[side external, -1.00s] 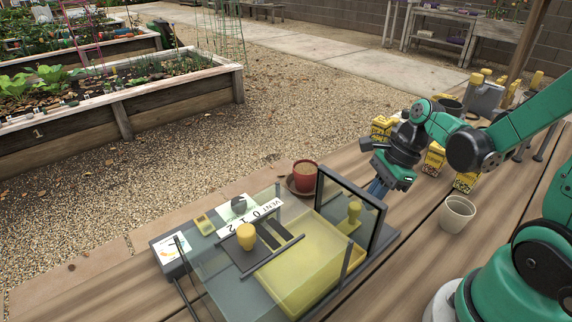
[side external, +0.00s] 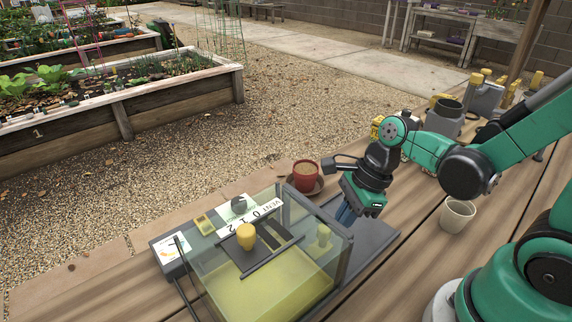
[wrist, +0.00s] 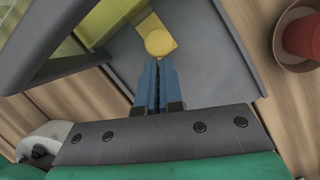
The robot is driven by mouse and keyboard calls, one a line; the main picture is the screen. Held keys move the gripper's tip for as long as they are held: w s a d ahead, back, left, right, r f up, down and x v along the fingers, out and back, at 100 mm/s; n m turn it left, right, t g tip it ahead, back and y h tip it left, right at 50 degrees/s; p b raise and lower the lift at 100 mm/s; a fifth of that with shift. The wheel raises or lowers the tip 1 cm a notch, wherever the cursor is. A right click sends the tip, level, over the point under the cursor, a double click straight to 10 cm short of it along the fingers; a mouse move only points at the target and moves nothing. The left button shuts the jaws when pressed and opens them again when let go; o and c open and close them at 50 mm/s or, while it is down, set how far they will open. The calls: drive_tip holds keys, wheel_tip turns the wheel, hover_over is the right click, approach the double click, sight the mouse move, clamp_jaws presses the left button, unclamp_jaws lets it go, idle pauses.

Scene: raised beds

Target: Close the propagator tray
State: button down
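The propagator is a clear-walled box on a grey base (side external: 378,232), with a yellow tray (side external: 265,297) inside the clear walls. A yellow knob (side external: 323,238) stands at the tray's right end, seen through the clear wall. My gripper (side external: 344,218) is at the box's right end, pointing down, with its blue fingers together and nothing between them. In the wrist view my fingertips (wrist: 158,64) are right by the yellow knob (wrist: 158,42); I cannot tell whether they touch. A grey frame (wrist: 65,70) edges the left of that view. The tray's far end is partly hidden.
A red pot (side external: 306,176) on a saucer stands close behind my gripper. A cream cup (side external: 457,215) stands to the right. The grey watering can (side external: 444,118) is at the back right.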

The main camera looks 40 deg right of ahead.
drive_tip(key=d, duration=0.1)
drive_tip(key=s+d, duration=0.2)
drive_tip(key=d, duration=0.1)
drive_tip(key=shift+r, duration=0.2)
drive_tip(key=v, duration=0.9)
drive_tip(key=w+a+n+t+h, duration=0.2)
drive_tip(key=w+n, duration=0.1)
drive_tip(key=n, duration=0.8)
drive_tip(key=w+a+n+t+h, duration=0.1)
drive_tip(key=w+a+n+t, duration=0.1)
drive_tip(key=n, duration=1)
drive_tip(key=shift+w+a+r+t+h, duration=0.15)
drive_tip(key=shift+w+t+h, duration=0.25)
drive_tip(key=shift+t, duration=0.1)
